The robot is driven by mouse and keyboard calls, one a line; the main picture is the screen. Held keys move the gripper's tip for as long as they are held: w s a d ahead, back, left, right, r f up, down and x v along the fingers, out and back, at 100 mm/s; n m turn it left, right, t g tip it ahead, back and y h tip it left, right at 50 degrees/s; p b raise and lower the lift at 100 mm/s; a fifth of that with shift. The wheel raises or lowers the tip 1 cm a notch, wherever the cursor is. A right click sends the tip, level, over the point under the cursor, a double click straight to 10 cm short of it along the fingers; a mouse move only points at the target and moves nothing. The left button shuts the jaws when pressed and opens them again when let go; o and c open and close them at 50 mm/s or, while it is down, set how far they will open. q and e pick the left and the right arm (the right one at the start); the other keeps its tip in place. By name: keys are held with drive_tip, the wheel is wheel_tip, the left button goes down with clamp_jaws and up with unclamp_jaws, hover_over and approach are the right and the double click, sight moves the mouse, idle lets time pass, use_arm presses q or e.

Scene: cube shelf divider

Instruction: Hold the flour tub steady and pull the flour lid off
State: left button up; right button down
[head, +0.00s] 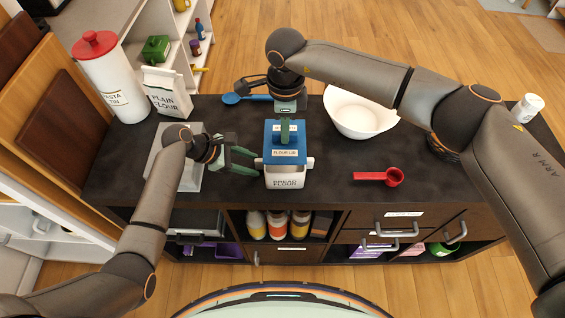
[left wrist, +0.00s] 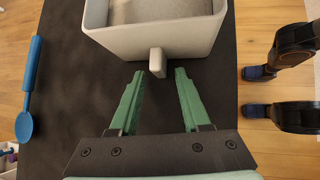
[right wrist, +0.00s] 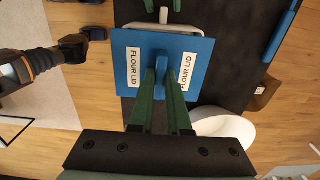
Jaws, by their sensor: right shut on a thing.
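The white flour tub (head: 285,180) stands near the front middle of the dark counter. In the left wrist view the tub (left wrist: 207,40) has an open top with pale grey contents inside. My right gripper (right wrist: 161,82) is shut on the upright grip of the blue flour lid (right wrist: 143,50). In the head view the lid (head: 285,139) is above the tub, apart from its rim. My left gripper (left wrist: 160,74) is open at the tub's left side. The end of the tub's side handle (left wrist: 157,60) is between its fingertips, with gaps on both sides.
A grey flat tray (head: 190,182) lies left of the tub, under my left arm. A white bowl (head: 360,115) and a red scoop (head: 393,177) are to the right. A blue spoon (head: 232,98) lies behind. A flour bag (head: 166,95) and pasta tin (head: 115,85) stand back left.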

use_arm(q)
drive_tip(key=shift+o, duration=0.3)
drive_tip(key=shift+r, duration=0.1)
drive_tip(key=shift+a+r, duration=0.2)
drive_tip(key=shift+a, duration=0.05)
drive_tip(key=v, duration=1.1)
drive_tip(key=shift+s+a, duration=0.1)
drive_tip(key=shift+s, duration=0.05)
